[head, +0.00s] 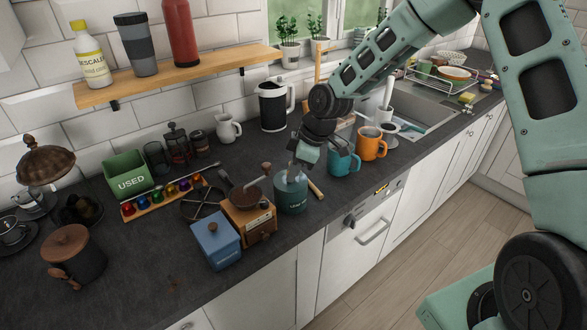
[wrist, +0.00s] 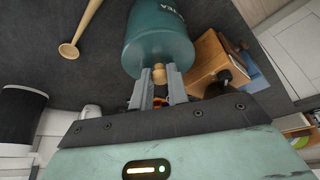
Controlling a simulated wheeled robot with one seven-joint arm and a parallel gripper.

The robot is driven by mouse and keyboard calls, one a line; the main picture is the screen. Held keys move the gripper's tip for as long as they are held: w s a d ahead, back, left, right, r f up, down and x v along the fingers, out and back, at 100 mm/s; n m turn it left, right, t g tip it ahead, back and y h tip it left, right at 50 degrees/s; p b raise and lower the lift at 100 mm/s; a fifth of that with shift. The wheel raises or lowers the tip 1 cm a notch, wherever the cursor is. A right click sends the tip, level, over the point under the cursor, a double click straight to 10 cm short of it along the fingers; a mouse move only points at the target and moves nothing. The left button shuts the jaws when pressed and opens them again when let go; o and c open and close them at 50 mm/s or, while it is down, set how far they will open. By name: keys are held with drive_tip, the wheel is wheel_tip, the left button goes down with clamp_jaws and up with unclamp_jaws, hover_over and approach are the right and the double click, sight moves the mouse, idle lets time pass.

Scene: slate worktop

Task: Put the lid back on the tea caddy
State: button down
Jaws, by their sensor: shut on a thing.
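The tea caddy (head: 291,196) is a teal cylinder with a pale label, upright on the worktop near the front edge. My gripper (head: 292,174) is right over its top. In the wrist view, my gripper (wrist: 160,82) is shut on the small wooden knob of the lid (wrist: 159,75). The teal lid is lined up with the caddy (wrist: 158,35), whose lettering shows beyond it. The lid is at the caddy's mouth, but I cannot tell whether it is fully seated. The fingers hide part of the lid.
A wooden coffee grinder (head: 249,216) stands close on the caddy's left, with a blue box (head: 215,240) beside it. A wooden spoon (head: 315,188) lies just right of the caddy. A teal mug (head: 343,161) and an orange mug (head: 372,143) stand farther right.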

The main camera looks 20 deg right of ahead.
idle(0.9)
drive_tip(key=c, duration=0.8)
unclamp_jaws()
drive_tip(key=shift+r+p, duration=3.05)
drive_tip(key=shift+r, duration=0.45)
clamp_jaws()
drive_tip(key=shift+f, duration=0.35)
